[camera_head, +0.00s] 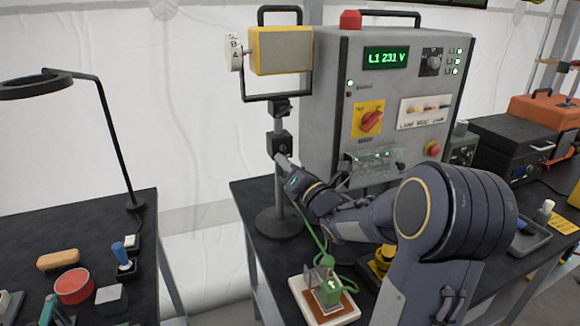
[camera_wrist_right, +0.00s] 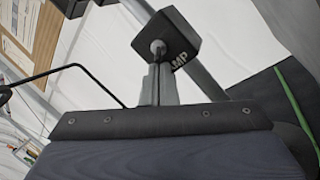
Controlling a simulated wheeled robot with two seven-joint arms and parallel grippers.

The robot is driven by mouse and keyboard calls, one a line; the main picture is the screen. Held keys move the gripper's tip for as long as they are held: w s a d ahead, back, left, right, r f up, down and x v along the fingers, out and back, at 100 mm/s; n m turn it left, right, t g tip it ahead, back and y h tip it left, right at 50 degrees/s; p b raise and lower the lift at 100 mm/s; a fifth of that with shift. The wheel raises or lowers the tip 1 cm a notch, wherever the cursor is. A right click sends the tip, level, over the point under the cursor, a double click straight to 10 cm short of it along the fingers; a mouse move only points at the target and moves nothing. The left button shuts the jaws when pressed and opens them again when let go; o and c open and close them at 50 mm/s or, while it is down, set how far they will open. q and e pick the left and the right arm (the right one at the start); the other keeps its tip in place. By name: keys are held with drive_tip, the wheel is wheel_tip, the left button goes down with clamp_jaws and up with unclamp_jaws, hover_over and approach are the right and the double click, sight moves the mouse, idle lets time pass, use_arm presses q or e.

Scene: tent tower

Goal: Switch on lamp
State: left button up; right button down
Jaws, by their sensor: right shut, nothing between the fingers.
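The lamp (camera_head: 282,52) is a yellow box with a grey, dark-looking face, held in a black yoke on an upright stand. A black switch box (camera_head: 280,144) sits on the stand's pole below it. In the right wrist view, the black box (camera_wrist_right: 166,36) carries a small round grey knob (camera_wrist_right: 158,47), with the letters "AMP" visible beside it. My right gripper (camera_head: 282,162) is shut and empty, just below the box. In the wrist view its fingertips (camera_wrist_right: 159,68) are at the knob; I cannot tell whether they touch. My left gripper is out of view.
A grey control cabinet (camera_head: 330,105) reading "L1 231 V" stands right of the lamp. A green clamp (camera_head: 328,290) on a white board is at the bench front. A ring-headed desk lamp (camera_head: 120,145) stands on the left table. A gap separates the tables.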

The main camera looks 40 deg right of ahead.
idle(0.3)
drive_tip(key=shift+s+d+r+g+p, duration=0.1)
drive_tip(key=shift+s+r+g+p, duration=0.15)
drive_tip(key=shift+p, duration=0.35)
drive_tip(key=shift+r, duration=0.15)
drive_tip(key=shift+s+d+r+g+p, duration=0.1)
drive_tip(key=shift+r+g+p, duration=0.4)
drive_tip(key=shift+p, duration=0.45)
wheel_tip(320, 180, up, 2)
drive_tip(key=m+g+p, duration=0.1)
drive_tip(key=g+p, duration=0.2)
drive_tip(key=p, duration=0.5)
drive_tip(key=shift+s+r+g, duration=0.1)
drive_tip(key=shift+r+g, duration=0.05)
drive_tip(key=shift+g, duration=0.2)
drive_tip(key=shift+f+b, duration=0.65)
drive_tip(key=shift+f, duration=0.1)
drive_tip(key=shift+r, duration=0.1)
